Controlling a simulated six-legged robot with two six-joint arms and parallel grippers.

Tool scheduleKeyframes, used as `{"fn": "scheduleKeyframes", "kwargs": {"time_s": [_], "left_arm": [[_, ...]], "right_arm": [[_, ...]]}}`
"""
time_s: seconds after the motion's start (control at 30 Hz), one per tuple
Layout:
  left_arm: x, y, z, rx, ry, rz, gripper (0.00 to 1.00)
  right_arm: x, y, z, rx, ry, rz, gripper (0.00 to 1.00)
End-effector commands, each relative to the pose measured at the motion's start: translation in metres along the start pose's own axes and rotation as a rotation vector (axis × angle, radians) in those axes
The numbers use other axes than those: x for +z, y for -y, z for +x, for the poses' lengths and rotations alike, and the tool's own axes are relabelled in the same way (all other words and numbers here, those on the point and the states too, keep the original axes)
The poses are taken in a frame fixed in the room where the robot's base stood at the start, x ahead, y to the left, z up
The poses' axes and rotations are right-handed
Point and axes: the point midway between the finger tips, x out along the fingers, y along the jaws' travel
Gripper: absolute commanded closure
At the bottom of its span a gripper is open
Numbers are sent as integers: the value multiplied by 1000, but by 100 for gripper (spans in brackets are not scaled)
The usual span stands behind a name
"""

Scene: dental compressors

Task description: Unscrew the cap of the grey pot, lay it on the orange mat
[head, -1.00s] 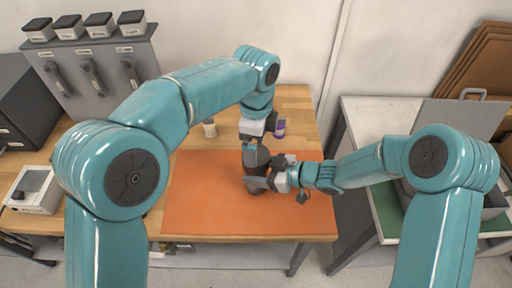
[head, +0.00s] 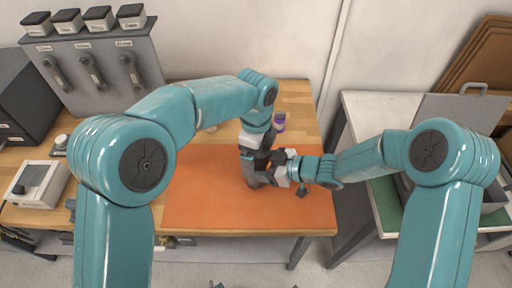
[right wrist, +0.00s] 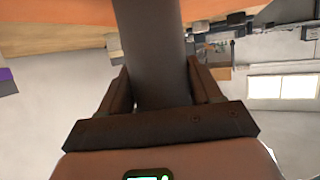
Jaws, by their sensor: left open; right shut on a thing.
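The grey pot (head: 254,178) stands over the orange mat (head: 205,200), near its right-hand half. My right gripper (head: 275,173) comes in from the right and is shut on the pot's body. In the right wrist view the pot shows as a dark grey cylinder (right wrist: 153,45) between the two jaws. My left gripper (head: 258,152) is open at the top of the pot, tilted, with its fingers close around that spot. The cap is hidden or too small to tell apart from the fingers.
A purple-topped bottle (head: 279,122) stands behind the mat. A small pale item (head: 211,128) is partly hidden behind my left arm. A grey rack with handles (head: 95,65) and a white box (head: 38,190) are at the left. The mat's left and front parts are clear.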

Motion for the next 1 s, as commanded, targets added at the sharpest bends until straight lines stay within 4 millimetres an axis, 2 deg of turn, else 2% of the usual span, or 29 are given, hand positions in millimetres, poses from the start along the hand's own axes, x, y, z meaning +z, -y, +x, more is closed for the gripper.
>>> {"fn": "scheduleKeyframes", "kwargs": {"time_s": [0.03, 0.2, 0.33, 0.57, 0.83, 0.87, 0.9, 1.0], "left_arm": [[0, 0, 0, 0, 0, 0, 3], [0, 0, 0, 0, 0, 0, 59], [0, 0, 0, 0, 0, -31, 60], [0, 0, 0, 0, 0, -281, 60], [0, 0, 0, 0, 0, -295, 60], [0, 0, 0, 0, 0, -295, 14], [0, 0, 0, 0, 0, -295, 1], [0, 0, 0, 0, 0, -294, 0]], "right_arm": [[1, 1, 0, -1, 2, 1, 100], [1, 1, 0, -1, 2, 1, 100], [1, 1, 0, -1, 2, 1, 100], [1, 0, 0, -1, 2, 2, 100], [1, 0, 0, -1, 3, 2, 100], [1, 0, 0, -1, 2, 2, 100], [1, 0, 0, -1, 3, 2, 100], [1, 0, 0, -1, 3, 2, 100]]}}
